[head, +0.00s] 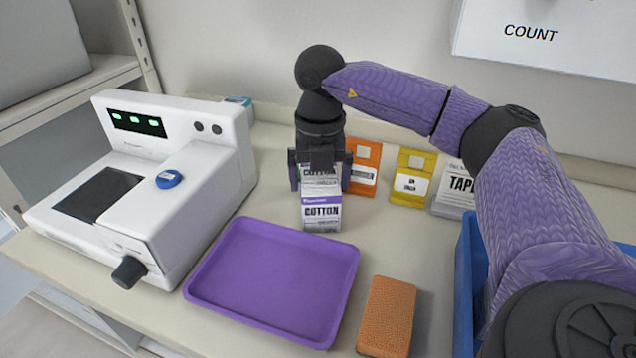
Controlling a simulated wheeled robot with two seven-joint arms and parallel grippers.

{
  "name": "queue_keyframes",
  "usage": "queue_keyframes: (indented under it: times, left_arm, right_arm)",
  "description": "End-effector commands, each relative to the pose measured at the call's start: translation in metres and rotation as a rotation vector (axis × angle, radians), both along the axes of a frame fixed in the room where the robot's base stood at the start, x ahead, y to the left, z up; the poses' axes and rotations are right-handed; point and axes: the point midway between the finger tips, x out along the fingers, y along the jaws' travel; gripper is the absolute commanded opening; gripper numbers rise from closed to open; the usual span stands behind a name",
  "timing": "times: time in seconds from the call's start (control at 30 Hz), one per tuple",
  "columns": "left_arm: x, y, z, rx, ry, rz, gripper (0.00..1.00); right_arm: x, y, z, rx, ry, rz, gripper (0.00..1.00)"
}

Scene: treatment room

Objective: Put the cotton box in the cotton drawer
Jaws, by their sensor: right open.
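The cotton box (321,212) is white and purple with the word COTTON on it. It stands on the counter behind the purple tray. My right gripper (320,182) is above and around the top of the box, pointing down, with a finger at each side. Its jaws are open, and part of the box is hidden behind it. A similar COTTON label shows between the fingers, so there may be a second box behind; I cannot tell. No drawer marked cotton is in view. My left gripper is not in view.
A purple tray (275,283) lies in front of the box. A white machine (150,190) stands at left. Orange (364,168), yellow (411,178) and TAPE (453,190) boxes stand at right. An orange-brown block (387,317) and a blue bin (464,290) are nearer.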

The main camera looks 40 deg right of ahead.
Motion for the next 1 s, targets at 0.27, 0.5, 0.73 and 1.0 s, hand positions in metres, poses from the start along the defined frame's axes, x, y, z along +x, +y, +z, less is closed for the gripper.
queue_keyframes:
  times: [0.27, 0.5, 0.73, 1.0]
  left_arm:
    - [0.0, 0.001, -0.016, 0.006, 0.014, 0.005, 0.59]
    - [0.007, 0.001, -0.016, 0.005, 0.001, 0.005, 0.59]
    - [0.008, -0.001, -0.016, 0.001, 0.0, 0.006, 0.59]
    - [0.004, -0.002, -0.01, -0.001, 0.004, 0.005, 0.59]
  right_arm:
    - [0.0, -0.001, -0.033, 0.001, 0.001, 0.0, 1.0]
    - [0.0, 0.0, -0.031, 0.0, 0.0, 0.0, 0.77]
    - [0.0, 0.0, -0.031, 0.0, 0.0, 0.0, 0.28]
    - [0.0, 0.0, -0.02, 0.001, -0.003, 0.0, 0.19]
